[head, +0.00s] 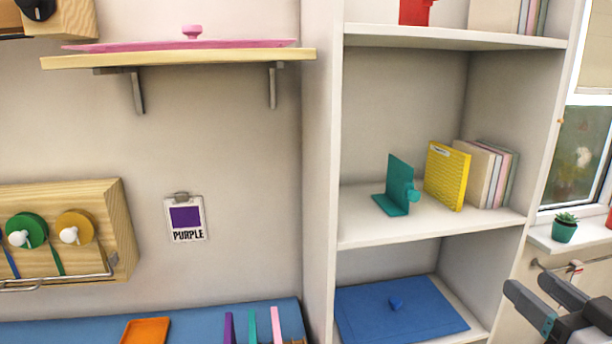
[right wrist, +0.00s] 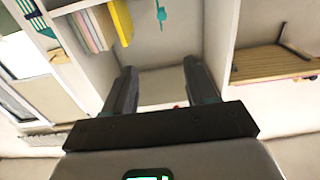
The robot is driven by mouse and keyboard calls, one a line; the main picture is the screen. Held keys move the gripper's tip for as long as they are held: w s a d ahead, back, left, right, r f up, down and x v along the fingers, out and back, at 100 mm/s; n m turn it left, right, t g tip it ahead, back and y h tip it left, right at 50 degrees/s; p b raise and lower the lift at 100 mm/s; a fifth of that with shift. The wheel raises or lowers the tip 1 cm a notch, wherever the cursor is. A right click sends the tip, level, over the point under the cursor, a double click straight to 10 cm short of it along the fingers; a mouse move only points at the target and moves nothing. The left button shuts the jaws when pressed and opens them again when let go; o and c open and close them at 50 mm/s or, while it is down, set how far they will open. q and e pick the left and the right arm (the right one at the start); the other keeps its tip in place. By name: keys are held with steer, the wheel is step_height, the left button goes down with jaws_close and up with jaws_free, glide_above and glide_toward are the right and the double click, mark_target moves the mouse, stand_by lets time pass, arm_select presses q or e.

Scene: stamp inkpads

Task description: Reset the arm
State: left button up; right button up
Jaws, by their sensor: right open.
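My right gripper (head: 535,300) is at the lower right of the head view, in front of the wall beside the shelf unit. In the right wrist view my right gripper (right wrist: 158,88) shows its two fingers spread apart, with nothing between them. The fingers are in the air, with shelves behind them. My left gripper is not in view.
A white shelf unit (head: 320,150) holds a teal bookend (head: 398,180), a yellow book (head: 447,175) and a blue lidded pad (head: 385,318). A potted plant (head: 565,227) stands on the windowsill. A wall shelf (head: 200,58) holds a pink lid (head: 150,46). A PURPLE card (head: 187,235) hangs left.

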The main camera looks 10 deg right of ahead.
steer(key=w+a+f+m+g+y, duration=0.1)
steer(key=w+a+f+g+y, duration=0.3)
steer(key=f, duration=0.6)
steer(key=w+a+f+m+g+h, duration=0.1)
steer(key=w+a+f, duration=0.1)
steer(key=a+f, duration=0.6)
steer(key=w+a+f+m+g+y, duration=0.1)
steer(key=w+a+f+g+y, duration=0.15)
steer(key=f, duration=0.95)
steer(key=s+a+f+m+g, duration=0.1)
steer(key=s+a+f+g, duration=0.3)
steer(key=f, duration=0.4)
steer(key=s+a+f+g, duration=0.1)
steer(key=s+a+f, duration=0.35)
steer(key=f, duration=0.45)
steer(key=s+f+n+g+h, duration=0.1)
steer(key=s+f+g, duration=0.4)
steer(key=s, duration=0.6)
step_height(320, 180, down, 2)
steer(key=shift+s+a+f+h, duration=0.1)
steer(key=shift+s+a+h, duration=0.25)
steer(key=shift+h, duration=0.5)
steer(key=shift+w, duration=0.2)
